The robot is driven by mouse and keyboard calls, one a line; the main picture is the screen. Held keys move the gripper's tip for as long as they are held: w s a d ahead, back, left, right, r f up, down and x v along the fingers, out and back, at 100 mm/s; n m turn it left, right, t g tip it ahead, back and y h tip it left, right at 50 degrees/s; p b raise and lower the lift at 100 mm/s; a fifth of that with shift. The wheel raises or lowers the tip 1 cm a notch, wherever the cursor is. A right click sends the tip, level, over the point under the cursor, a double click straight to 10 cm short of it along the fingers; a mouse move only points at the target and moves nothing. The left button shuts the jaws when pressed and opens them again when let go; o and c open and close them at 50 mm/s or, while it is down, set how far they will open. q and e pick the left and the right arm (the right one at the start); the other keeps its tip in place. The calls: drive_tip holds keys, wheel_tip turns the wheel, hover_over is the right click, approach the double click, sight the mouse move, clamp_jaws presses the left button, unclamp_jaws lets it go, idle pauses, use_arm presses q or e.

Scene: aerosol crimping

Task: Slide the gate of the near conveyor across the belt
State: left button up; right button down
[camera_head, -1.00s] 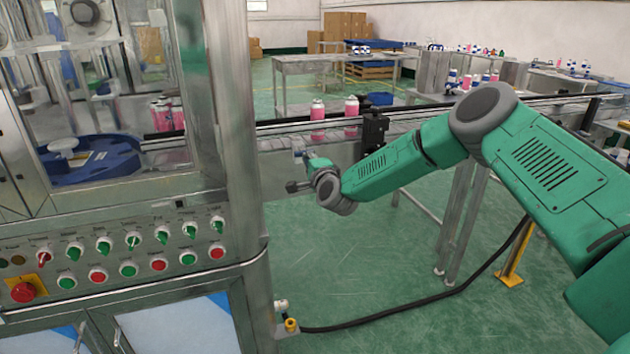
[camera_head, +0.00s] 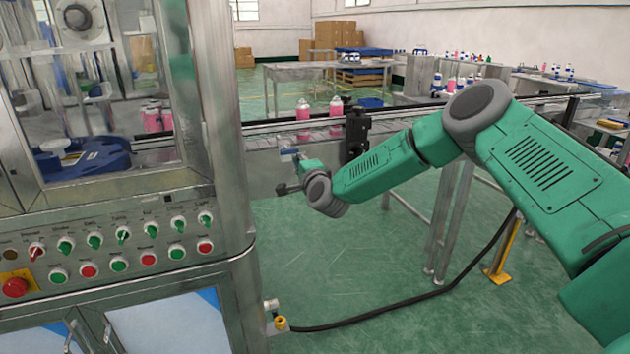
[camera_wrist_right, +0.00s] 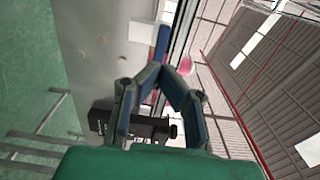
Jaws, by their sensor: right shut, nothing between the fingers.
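The near conveyor (camera_head: 262,128) runs from the machine toward the right, with two pink cans with white tops (camera_head: 303,112) on its belt. My right gripper (camera_head: 297,157) is at the conveyor's near side, left of a black block (camera_head: 356,133). In the right wrist view its fingertips (camera_wrist_right: 165,68) meet and hold nothing. A blue bar (camera_wrist_right: 162,42) lies just beyond the fingertips; I cannot tell whether they touch it. It may be part of the gate, whose plate I cannot make out. My left gripper is not in view.
The machine with its control panel (camera_head: 120,245) and steel post fills the left. My right arm covers the conveyor's right part. A black cable (camera_head: 400,305) lies on the green floor. Tables (camera_head: 320,75) and cardboard boxes stand behind.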

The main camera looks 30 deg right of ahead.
drive_tip(key=v, duration=0.8)
drive_tip(key=shift+f, duration=0.25)
